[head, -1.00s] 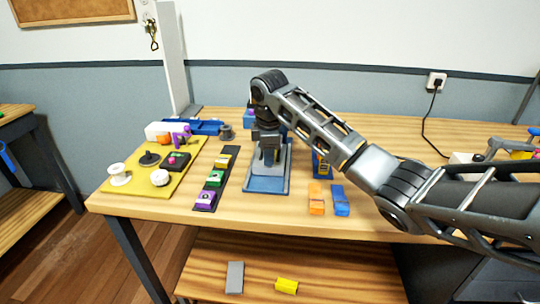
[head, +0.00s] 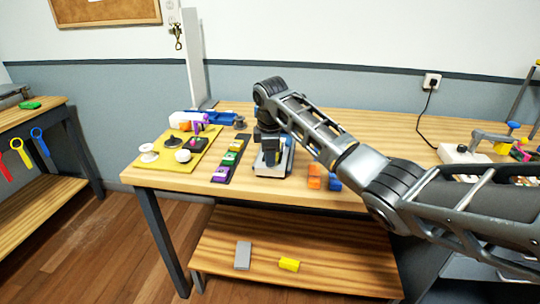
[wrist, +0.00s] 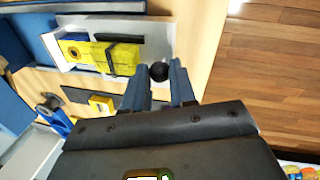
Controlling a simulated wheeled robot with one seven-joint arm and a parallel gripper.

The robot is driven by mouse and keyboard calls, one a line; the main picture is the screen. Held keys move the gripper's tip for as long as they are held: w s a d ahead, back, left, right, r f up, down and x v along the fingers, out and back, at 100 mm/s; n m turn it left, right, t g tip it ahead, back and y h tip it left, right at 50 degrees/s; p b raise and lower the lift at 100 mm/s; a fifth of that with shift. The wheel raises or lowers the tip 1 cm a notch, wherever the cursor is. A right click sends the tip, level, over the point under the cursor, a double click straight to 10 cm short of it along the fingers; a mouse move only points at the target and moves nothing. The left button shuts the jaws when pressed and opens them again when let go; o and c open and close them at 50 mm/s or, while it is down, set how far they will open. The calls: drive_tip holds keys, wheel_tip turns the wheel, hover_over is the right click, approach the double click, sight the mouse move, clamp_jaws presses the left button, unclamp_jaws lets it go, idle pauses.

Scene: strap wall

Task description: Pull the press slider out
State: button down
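The press (head: 268,140) stands on the table, mostly hidden behind my arm in the head view. Its pale grey slider (head: 272,170) shows on the front side. In the wrist view the slider (wrist: 171,40) is a pale tray carrying a yellow block (wrist: 85,50) crossed by a black strap, with a round black knob (wrist: 159,71) at its end. My gripper (wrist: 160,72) has its two fingers on either side of the knob, and appears closed on it; contact is hard to see at this size. In the head view my fingertips are hidden.
A yellow board (head: 163,162) with spools and a dark strip with coloured blocks (head: 230,158) lie left of the press. Orange (head: 314,178) and blue (head: 335,182) blocks lie to its right. The table's front edge is close; open floor lies beyond.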

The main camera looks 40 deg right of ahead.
drive_tip(key=c, duration=1.2)
unclamp_jaws()
drive_tip(key=shift+s+a, duration=0.15)
drive_tip(key=shift+a, duration=0.1)
wheel_tip(320, 180, up, 8)
drive_tip(key=s, duration=0.1)
drive_tip(key=shift+a+f+b, duration=0.15)
drive_tip(key=shift+a+b, duration=0.2)
drive_tip(key=shift+a, duration=0.1)
